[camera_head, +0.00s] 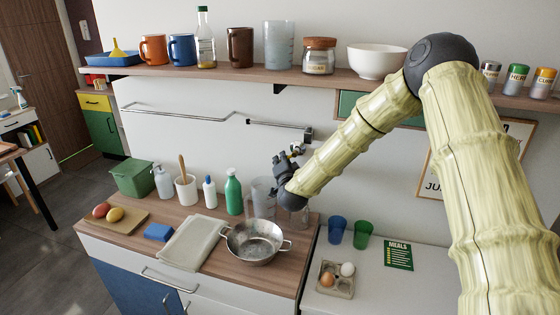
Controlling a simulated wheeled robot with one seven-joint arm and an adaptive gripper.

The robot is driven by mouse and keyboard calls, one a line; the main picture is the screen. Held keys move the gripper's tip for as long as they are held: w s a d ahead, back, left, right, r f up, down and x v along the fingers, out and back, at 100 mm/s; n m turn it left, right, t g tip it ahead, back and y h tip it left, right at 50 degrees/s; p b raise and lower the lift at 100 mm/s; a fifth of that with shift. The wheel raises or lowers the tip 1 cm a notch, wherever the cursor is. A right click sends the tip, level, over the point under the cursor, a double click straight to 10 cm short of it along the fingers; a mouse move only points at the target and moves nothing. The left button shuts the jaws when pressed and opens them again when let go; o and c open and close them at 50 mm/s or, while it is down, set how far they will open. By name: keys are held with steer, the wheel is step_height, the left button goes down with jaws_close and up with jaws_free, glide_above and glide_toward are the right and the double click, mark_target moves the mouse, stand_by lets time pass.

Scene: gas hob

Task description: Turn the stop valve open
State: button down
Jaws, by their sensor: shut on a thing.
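The stop valve (298,148) shows as a small brass-coloured and dark fitting on the white wall, just below the right end of a dark wall rail. Most of it is hidden by my gripper. My gripper (285,160) is dark grey and comes to the valve from the lower right, at the end of my pale yellow-green arm. Its fingers are shut on the valve's handle, though the handle itself is too small and covered to make out. I cannot tell the handle's angle.
A shelf (230,77) with mugs, jars and a white bowl (376,62) runs above. Below, the wooden counter (140,228) holds bottles, a metal pan (255,242) and a glass jug (262,197). Blue and green cups (337,230) stand to the right.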

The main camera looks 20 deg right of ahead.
steer(key=n, duration=0.1)
steer(key=f+n+g, duration=0.1)
steer(key=shift+s+d+n, duration=0.25)
steer(key=shift+d+n, duration=0.05)
steer(key=shift+s+d+f+n+g+h+p, duration=0.3)
steer(key=shift+s+d+n+g+h, duration=0.25)
steer(key=shift+n, duration=0.45)
steer(key=shift+s+d+f+n+g+h+p, duration=0.15)
steer(key=shift+d+f+n+g+h+p, duration=0.15)
steer(key=shift+d+n+g, duration=0.5)
steer(key=shift+s+d+f+n+g+h+p, duration=0.2)
steer(key=shift+s+n+g+h+p, duration=0.25)
steer(key=shift+n, duration=0.75)
steer(key=c, duration=1.5)
jaws_free()
steer(key=shift+w, duration=0.1)
steer(key=v, duration=1.2)
steer(key=shift+d+r, duration=0.1)
steer(key=shift+r, duration=0.05)
